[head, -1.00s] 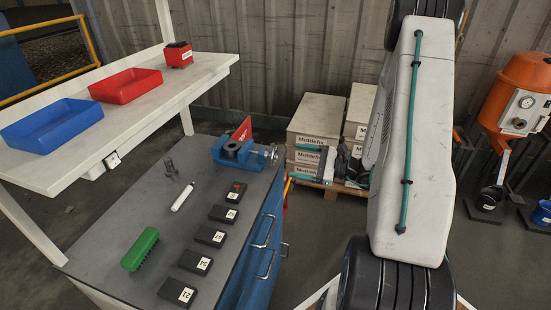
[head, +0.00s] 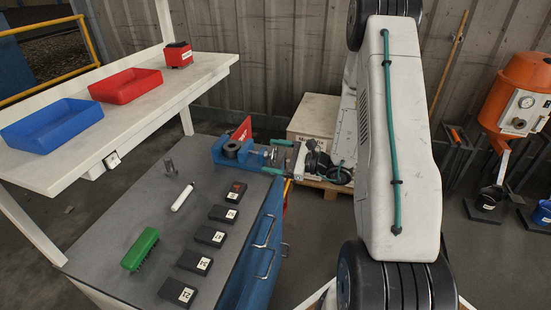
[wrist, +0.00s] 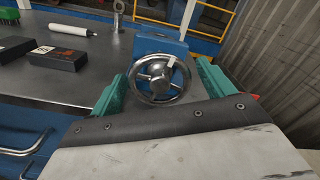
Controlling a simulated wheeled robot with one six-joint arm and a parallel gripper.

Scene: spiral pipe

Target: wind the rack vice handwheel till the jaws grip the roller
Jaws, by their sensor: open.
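The blue vice (head: 221,155) sits at the far right corner of the grey bench. A dark round piece (head: 232,148), perhaps the roller, sits at its top; I cannot tell whether the jaws touch it. The metal handwheel (wrist: 143,91) faces my wrist camera, with a pale mark on its upper rim. My gripper (wrist: 160,78) is open, its teal fingers on either side of the handwheel with gaps showing. In the head view my gripper (head: 272,156) reaches the vice from the right. The roller is not visible in the wrist view.
Several black labelled blocks (head: 196,262), a green brush (head: 140,249) and a white cylinder (head: 183,197) lie on the bench (head: 115,215). A white shelf (head: 135,110) with red and blue trays stands over its left side. Cartons (head: 312,117) stand behind my arm.

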